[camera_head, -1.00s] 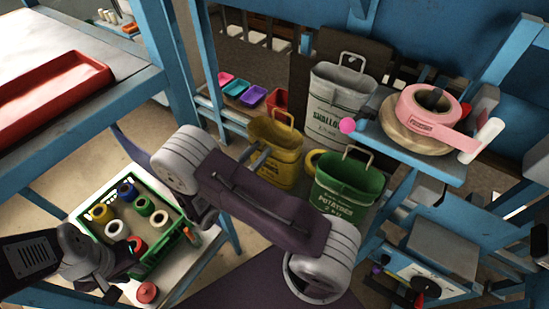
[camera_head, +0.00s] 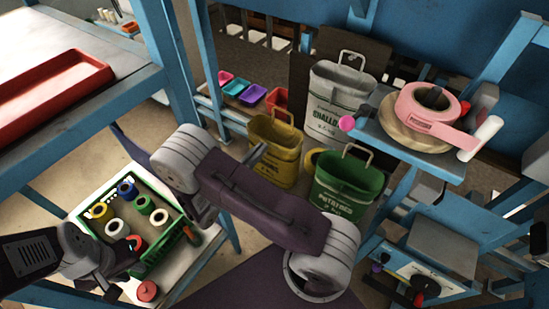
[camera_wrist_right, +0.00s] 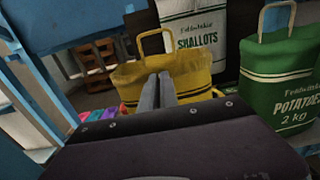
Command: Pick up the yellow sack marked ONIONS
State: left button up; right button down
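In the right wrist view the yellow sack (camera_wrist_right: 195,80) is straight ahead, partly hidden by my fingers. My right gripper (camera_head: 259,153) reaches its near side; in the right wrist view its fingers (camera_wrist_right: 158,82) are close together, below the raised handle. I cannot tell whether any cloth is between them. My left gripper (camera_head: 122,262) is by the green crate at lower left; its fingers are too dark to read.
The green POTATOES sack (camera_head: 340,185) stands close on the right, the white SHALLOTS sack (camera_head: 335,95) behind. A blue shelf with pink tape (camera_head: 425,105) is at right. The green crate (camera_head: 160,262) holds several rolls. Small coloured trays (camera_head: 252,95) lie behind left.

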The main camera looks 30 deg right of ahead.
dwell(0.9)
notch_tip(320, 180, up, 10)
dwell(0.4)
